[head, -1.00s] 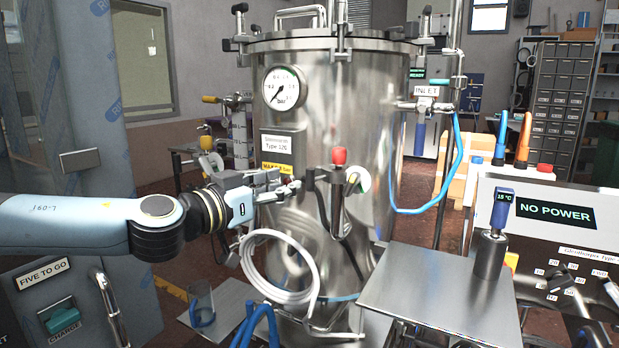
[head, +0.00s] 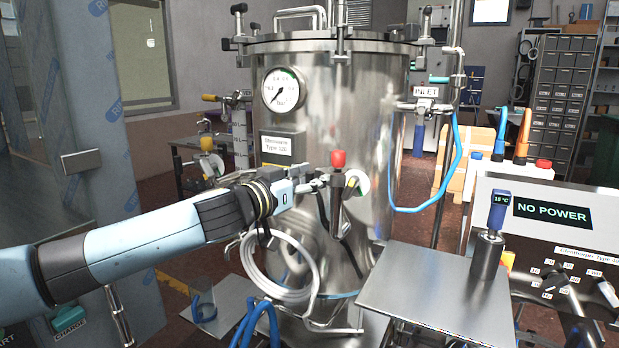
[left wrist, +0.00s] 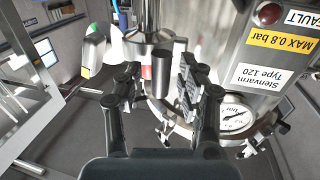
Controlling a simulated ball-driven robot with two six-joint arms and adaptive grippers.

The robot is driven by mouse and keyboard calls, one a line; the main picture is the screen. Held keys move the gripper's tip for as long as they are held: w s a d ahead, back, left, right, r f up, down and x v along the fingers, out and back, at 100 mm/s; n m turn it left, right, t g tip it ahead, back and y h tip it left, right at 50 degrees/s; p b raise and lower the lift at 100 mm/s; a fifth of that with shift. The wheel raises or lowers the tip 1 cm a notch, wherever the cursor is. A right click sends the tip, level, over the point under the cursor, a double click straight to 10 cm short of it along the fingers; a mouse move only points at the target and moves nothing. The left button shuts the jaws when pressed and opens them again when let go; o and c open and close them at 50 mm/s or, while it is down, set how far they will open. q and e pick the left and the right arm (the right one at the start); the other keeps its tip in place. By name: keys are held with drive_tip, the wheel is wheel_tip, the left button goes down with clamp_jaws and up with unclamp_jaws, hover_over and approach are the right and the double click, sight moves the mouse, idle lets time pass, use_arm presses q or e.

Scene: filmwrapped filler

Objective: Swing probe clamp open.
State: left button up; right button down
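On the front of the steel vessel (head: 365,100) is a side fitting with a red cap (head: 338,158) and a dark upright bar beneath it; I take this as the probe clamp, but its parts are too small to tell apart. My left gripper (head: 318,183) reaches in from the left, close to this fitting. In the left wrist view my gripper (left wrist: 162,95) has its two dark fingers spread apart. A dark cylinder (left wrist: 162,72) shows between them; contact cannot be told. My right gripper is not in view.
A probe reading 15 °C (head: 500,200) stands in a steel holder on a metal shelf (head: 435,295) at right. A coiled white hose (head: 270,285) hangs below my left wrist. A pressure gauge (head: 283,91) sits above. A blue hose (head: 455,170) loops at right.

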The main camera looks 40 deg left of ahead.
use_arm(q)
clamp_jaws()
